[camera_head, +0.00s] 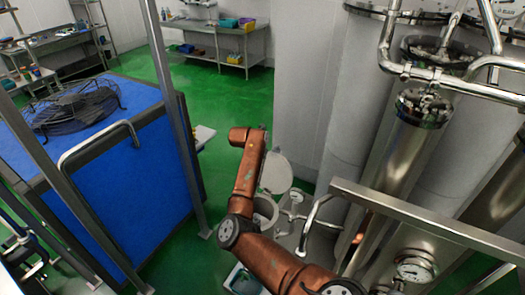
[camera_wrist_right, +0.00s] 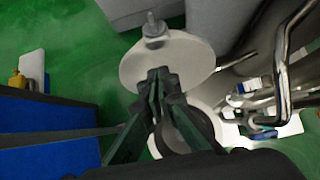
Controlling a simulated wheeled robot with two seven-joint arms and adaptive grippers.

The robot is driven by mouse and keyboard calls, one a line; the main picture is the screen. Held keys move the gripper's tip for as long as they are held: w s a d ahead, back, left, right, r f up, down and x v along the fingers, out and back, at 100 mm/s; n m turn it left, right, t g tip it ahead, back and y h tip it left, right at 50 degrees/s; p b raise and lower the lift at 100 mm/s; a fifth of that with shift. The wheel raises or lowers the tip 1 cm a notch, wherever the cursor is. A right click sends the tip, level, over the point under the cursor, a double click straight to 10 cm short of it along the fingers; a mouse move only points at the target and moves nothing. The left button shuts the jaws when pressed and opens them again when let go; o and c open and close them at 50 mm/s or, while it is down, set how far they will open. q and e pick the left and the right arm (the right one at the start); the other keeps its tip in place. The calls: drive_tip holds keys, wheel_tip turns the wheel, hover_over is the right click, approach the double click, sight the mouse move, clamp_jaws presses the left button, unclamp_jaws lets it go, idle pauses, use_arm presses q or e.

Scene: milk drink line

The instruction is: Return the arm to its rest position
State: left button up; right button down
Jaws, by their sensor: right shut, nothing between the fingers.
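My right arm, copper coloured, rises from the bottom middle of the head view and reaches forward; its gripper is hidden there. In the wrist view my right gripper (camera_wrist_right: 157,75) is shut and empty, its dark fingers together. They overlap a round pale lid (camera_wrist_right: 190,57) in the picture; I cannot tell whether they touch it. In the head view the lid (camera_head: 275,173) stands tilted up beside the arm, above a pale round vessel (camera_head: 266,207). My left gripper is not in view.
Steel pipes and a tall steel cylinder (camera_head: 404,150) stand close on the right, with a rail (camera_head: 430,220) and a gauge (camera_head: 415,267) in front. A blue box-like unit (camera_head: 150,160) with a metal frame is on the left. Green floor (camera_head: 228,95) is open beyond the arm.

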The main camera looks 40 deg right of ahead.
drive_tip(key=shift+d+r+v, duration=0.1)
drive_tip(key=shift+d+v, duration=0.05)
drive_tip(key=shift+v, duration=0.6)
drive_tip(key=shift+d+r+v, duration=0.15)
drive_tip(key=shift+v, duration=0.6)
